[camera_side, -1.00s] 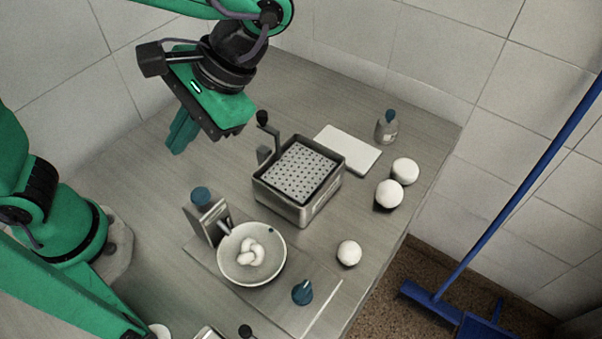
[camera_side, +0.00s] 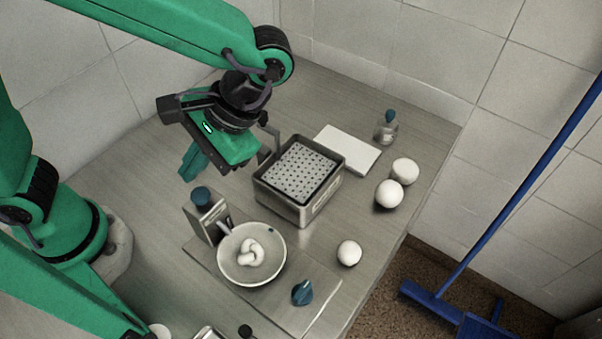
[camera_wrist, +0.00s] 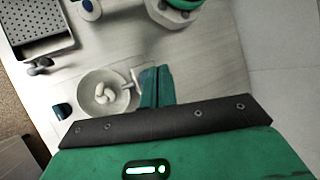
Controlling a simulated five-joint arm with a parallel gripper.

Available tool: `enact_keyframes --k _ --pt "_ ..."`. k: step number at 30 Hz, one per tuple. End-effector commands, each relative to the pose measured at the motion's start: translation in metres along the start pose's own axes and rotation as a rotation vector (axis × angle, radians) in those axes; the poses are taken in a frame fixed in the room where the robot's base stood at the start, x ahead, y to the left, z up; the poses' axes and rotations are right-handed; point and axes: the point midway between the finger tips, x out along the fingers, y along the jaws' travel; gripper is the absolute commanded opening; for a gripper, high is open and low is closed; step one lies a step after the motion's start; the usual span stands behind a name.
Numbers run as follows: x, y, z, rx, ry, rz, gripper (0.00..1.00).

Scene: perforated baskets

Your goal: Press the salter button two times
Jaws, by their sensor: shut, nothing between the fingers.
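The salter (camera_side: 207,217) is a small upright metal box with a round blue button (camera_side: 200,196) on top and a spout toward a bowl. The bowl (camera_side: 228,262) is pale and holds a white knotted dough piece (camera_side: 249,253). My gripper (camera_side: 188,176) is shut and empty, pointing down, a little above and to the left of the button in the side view, apparently apart from it. In the wrist view my shut fingers (camera_wrist: 156,88) cover most of the salter, and the button cannot be seen. The bowl (camera_wrist: 88,84) also shows there, just left of the fingers.
A metal box with a perforated basket (camera_side: 301,172) and a crank stands behind the bowl. A blue knob (camera_side: 302,292) is in front of it. White balls (camera_side: 349,253), a white board (camera_side: 347,149) and a blue-topped bottle (camera_side: 386,129) lie to the right. A blue broom leans at far right.

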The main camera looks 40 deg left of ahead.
Motion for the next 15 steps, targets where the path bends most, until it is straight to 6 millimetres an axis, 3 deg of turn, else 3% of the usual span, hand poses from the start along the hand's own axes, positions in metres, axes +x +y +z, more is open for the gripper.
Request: enact_keyframes --k 15 --pt "0.021 0.01 -0.012 0.0 -0.001 -0.001 0.0"
